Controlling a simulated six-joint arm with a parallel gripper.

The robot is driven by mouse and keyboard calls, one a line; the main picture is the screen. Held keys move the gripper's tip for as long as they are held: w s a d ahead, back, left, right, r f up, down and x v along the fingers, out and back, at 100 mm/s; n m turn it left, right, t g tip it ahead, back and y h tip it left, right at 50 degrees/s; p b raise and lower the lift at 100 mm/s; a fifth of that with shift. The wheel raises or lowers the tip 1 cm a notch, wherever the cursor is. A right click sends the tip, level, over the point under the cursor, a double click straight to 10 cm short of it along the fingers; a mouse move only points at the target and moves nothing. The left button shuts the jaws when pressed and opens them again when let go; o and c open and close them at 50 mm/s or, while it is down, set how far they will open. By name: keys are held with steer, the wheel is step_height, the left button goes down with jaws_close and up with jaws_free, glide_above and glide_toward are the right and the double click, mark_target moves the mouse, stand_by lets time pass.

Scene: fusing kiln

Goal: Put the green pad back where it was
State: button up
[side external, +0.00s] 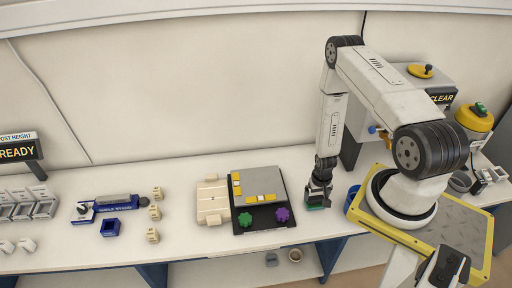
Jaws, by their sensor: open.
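My gripper (318,202) points straight down at the right of the black-framed kiln unit, low over the white bench. Its jaws are open. A small green patch, which looks like the green pad (315,208), shows right under the fingertips at bench level. The fingers hide most of it, and I cannot tell whether they touch it. The kiln unit (262,222) has a grey top plate, several yellow blocks, a green knob-like piece (245,219) at its front left and a purple one (282,214) at its front right.
A cream tray (212,203) adjoins the kiln unit's left side. A blue cup (352,197) stands close to the right of my gripper. Further left are a blue tool holder (110,228), several cream blocks (154,213) and a READY display (18,150). Bare bench lies behind the kiln unit.

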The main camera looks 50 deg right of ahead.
step_height(320, 180, up, 10)
stand_by(0.7)
steer(key=shift+r, duration=0.1)
stand_by(0.5)
step_height(320, 180, up, 14)
steer(key=n+t, duration=0.1)
steer(key=n, duration=0.3)
glide_above(315, 197)
steer(key=w+a, duration=0.7)
steer(key=s+a+r+n+t, duration=0.1)
steer(key=a+r+n, duration=0.4)
steer(key=a+r, duration=0.6)
steer(key=shift+s+a+r+t, duration=0.15)
steer(key=shift+a+r+t, duration=0.2)
steer(key=shift+r, duration=0.5)
